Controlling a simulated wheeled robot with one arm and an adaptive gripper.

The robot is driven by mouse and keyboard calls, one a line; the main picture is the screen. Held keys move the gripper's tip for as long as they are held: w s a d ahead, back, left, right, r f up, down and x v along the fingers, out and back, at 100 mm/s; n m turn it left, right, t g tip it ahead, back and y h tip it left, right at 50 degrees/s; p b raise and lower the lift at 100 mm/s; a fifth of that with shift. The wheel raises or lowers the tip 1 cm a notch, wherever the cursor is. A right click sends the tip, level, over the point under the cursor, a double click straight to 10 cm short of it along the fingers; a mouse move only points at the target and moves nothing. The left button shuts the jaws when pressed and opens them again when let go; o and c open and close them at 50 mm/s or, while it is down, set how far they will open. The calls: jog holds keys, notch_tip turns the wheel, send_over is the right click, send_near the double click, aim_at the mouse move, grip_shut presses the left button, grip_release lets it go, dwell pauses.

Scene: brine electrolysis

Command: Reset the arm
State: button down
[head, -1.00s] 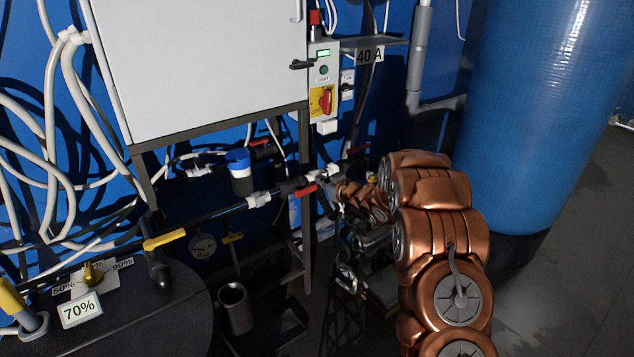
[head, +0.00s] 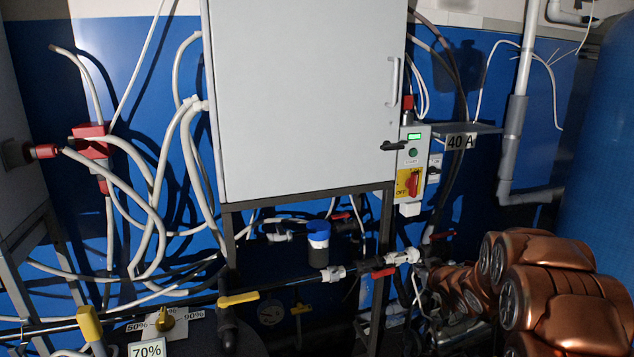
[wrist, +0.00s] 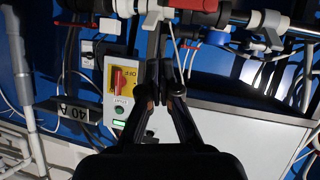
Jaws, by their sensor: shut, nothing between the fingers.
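My copper-coloured arm (head: 560,290) reaches in from the lower right of the head view, toward the pipes under the white cabinet. Its far end is small and crowded by pipes there, so I cannot make out my gripper in that view. In the wrist view my gripper (wrist: 166,66) shows from below as two dark fingers that converge at their tips. It is shut and holds nothing. The wrist picture is upside down. The control box (wrist: 120,82) with its red rotary switch (wrist: 124,78) lies just left of the fingers.
The white cabinet (head: 300,100) stands on a dark frame. The control box (head: 413,160) and a 40 A shelf (head: 470,131) are at its right. A pipe with a yellow-handled valve (head: 238,298) and a red-handled valve (head: 384,272) runs below. A blue tank (head: 605,140) stands far right.

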jog(key=s+r+m+g+h, duration=0.2)
jog(key=s+g, duration=0.1)
jog(key=s, duration=0.7)
jog(key=s+r+m+g+h, duration=0.1)
jog(key=s+r+g+h, duration=0.15)
jog(key=s, duration=0.75)
jog(key=s+a+g+y, duration=0.1)
jog(key=s+a+g, duration=0.2)
jog(key=s, duration=0.9)
jog(key=s+a+g+y, duration=0.1)
jog(key=s+a+g, duration=0.2)
jog(key=s, duration=0.9)
jog(key=s+a+g+y, duration=0.1)
jog(key=s+a+g, duration=0.2)
jog(key=s, duration=0.9)
jog(key=a, duration=0.3)
jog(key=shift+a, duration=0.15)
